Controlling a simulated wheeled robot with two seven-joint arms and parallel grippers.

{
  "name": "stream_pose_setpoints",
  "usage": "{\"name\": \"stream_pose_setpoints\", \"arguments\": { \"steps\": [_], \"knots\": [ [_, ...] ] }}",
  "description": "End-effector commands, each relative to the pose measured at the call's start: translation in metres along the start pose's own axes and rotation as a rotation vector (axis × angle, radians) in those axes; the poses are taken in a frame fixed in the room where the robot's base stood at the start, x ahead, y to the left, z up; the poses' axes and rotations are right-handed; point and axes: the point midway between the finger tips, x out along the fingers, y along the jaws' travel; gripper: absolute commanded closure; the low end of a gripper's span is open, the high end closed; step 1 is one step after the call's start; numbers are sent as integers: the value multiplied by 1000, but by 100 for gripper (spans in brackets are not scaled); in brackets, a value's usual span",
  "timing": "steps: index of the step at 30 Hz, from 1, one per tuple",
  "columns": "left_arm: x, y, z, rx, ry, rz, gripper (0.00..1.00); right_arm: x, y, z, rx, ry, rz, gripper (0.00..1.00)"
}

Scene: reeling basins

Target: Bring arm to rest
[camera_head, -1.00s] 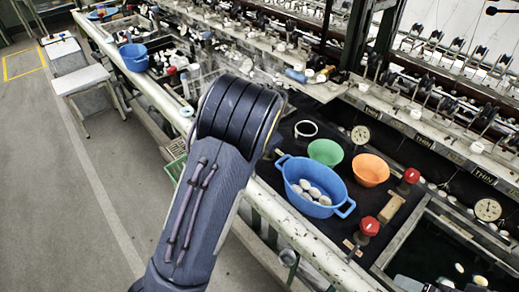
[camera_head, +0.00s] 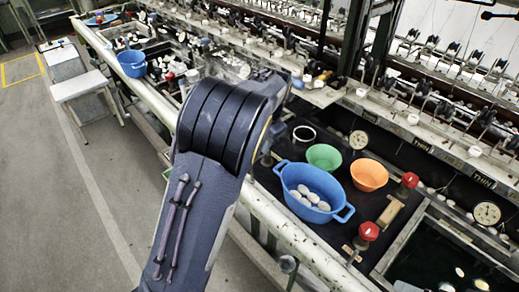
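A large dark arm link of mine rises from the bottom of the head view, left of the middle, with its rounded joint in front of the bench edge. Part of the same arm shows behind and to the right of that joint. No gripper fingers can be made out; any gripper on this arm is hidden or outside the picture. My other arm is not in view. The blue basin (camera_head: 329,213) with several whitish cocoons (camera_head: 309,196) stands on the dark bench top, right of my arm and apart from it in the picture.
A green bowl (camera_head: 324,157), an orange bowl (camera_head: 369,175) and red knobs (camera_head: 369,231) stand around the blue basin. Another blue basin (camera_head: 133,63) is farther left on the bench. A pale rail (camera_head: 289,232) edges the bench. Open floor (camera_head: 60,200) lies at left.

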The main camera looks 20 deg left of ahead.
Motion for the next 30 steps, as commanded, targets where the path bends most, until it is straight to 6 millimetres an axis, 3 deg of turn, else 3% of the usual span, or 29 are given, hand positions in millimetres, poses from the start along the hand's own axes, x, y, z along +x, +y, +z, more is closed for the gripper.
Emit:
{"name": "stream_pose_setpoints", "arguments": {
  "steps": [19, 23, 30],
  "knots": [
    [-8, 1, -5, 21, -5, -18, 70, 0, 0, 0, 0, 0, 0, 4],
    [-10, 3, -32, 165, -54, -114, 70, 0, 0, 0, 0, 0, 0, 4],
    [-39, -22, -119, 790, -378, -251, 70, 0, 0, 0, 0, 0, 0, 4]
  ]
}}
